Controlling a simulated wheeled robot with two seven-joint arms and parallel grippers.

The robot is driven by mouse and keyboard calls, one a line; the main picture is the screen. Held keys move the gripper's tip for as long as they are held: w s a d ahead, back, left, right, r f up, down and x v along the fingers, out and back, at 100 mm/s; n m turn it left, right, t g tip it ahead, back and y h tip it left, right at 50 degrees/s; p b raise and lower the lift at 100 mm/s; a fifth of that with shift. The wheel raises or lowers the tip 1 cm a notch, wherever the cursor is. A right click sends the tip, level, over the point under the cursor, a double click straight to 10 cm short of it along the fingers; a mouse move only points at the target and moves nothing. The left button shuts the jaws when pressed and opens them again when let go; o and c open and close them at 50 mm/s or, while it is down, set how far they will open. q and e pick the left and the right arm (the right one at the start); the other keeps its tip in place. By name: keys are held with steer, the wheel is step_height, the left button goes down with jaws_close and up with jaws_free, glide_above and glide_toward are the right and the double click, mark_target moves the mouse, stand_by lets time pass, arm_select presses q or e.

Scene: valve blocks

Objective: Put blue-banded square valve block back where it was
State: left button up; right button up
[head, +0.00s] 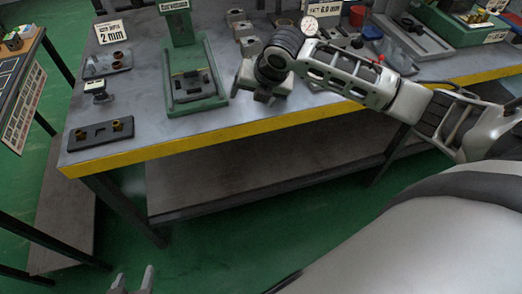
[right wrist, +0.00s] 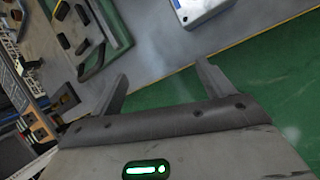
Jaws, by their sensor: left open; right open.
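A pale grey block (right wrist: 200,8) with a blue strip at its edge shows at the top of the right wrist view, on the table near its front edge. It looks like the blue-banded valve block, but only part of it is in view. In the head view it cannot be told apart from the gripper above it. My right gripper (right wrist: 162,68) is open and empty, its fingers apart with the table edge and floor between them. The block lies beyond the fingertips. My left gripper (head: 133,280) is open and empty, low over the floor, away from the table.
A green fixture (head: 205,104) stands left of my right gripper. A dark plate with brass parts (head: 100,133), a small block (head: 98,91) and a "2 mm" sign (head: 110,32) are further left. Several grey blocks (head: 250,45) stand behind. The table's front edge (head: 200,139) is yellow.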

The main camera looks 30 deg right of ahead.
steer(key=s+a+f+m+t+y, duration=0.1)
steer(key=s+a+f+m+y, duration=0.2)
steer(key=s+a+f+m, duration=0.35)
steer(key=s+a+f+m+t, duration=0.2)
steer(key=s+f+m, duration=0.1)
steer(key=s+m, duration=0.4)
steer(key=s+a+f+m+t, duration=0.1)
steer(key=s+a+f+m, duration=0.1)
steer(key=s+m, duration=0.5)
steer(key=f+m, duration=0.1)
steer(key=m, duration=0.5)
steer(key=shift+s+a+f+t+h, duration=0.25)
steer(key=shift+s+f+t+h, duration=0.05)
steer(key=shift+f+t+h, duration=0.1)
